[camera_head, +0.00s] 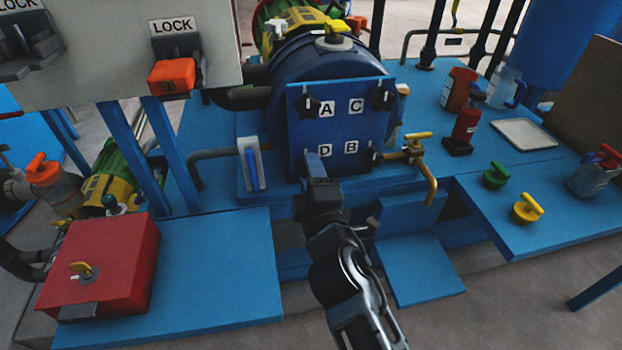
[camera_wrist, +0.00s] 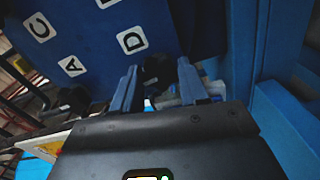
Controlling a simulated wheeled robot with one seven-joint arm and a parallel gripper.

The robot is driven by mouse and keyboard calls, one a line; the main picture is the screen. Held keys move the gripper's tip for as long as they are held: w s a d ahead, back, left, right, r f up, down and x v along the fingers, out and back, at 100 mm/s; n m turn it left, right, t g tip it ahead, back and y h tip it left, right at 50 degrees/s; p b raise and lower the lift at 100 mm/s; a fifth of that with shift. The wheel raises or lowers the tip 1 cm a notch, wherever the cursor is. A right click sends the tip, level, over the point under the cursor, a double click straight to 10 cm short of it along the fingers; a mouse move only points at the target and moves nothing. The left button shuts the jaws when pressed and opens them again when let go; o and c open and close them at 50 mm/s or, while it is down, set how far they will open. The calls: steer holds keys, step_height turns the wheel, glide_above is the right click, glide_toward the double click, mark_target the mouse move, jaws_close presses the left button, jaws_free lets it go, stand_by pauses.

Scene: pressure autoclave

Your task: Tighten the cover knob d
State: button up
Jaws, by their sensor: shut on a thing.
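The blue square cover (camera_head: 340,122) on the front of the autoclave carries white labels A, C, D and B. Knob d (camera_wrist: 157,69) is black and sits beside the D label (camera_wrist: 132,40) in the wrist view. My gripper (camera_wrist: 158,78) has its two blue fingers on either side of this knob and is shut on it. In the head view my gripper (camera_head: 316,166) reaches the lower left corner of the cover, just below the D label (camera_head: 324,150), and hides knob d. Black knobs show beside A (camera_head: 308,106) and C (camera_head: 381,98).
A yellow-handled valve (camera_head: 416,145) sticks out right of the cover. A small white-framed blue gauge (camera_head: 251,168) stands to its left. A red box (camera_head: 98,265) is at the lower left. Bottles, a tray (camera_head: 524,133) and green and yellow knobs lie on the right table.

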steer(key=shift+f+m+b, duration=0.1)
steer(key=shift+m+b, duration=0.25)
steer(key=shift+m, duration=0.45)
steer(key=o, duration=1.1)
steer(key=shift+c, duration=0.2)
steer(key=v, duration=0.7)
steer(key=shift+s+p, duration=0.4)
steer(key=shift+d, duration=0.15)
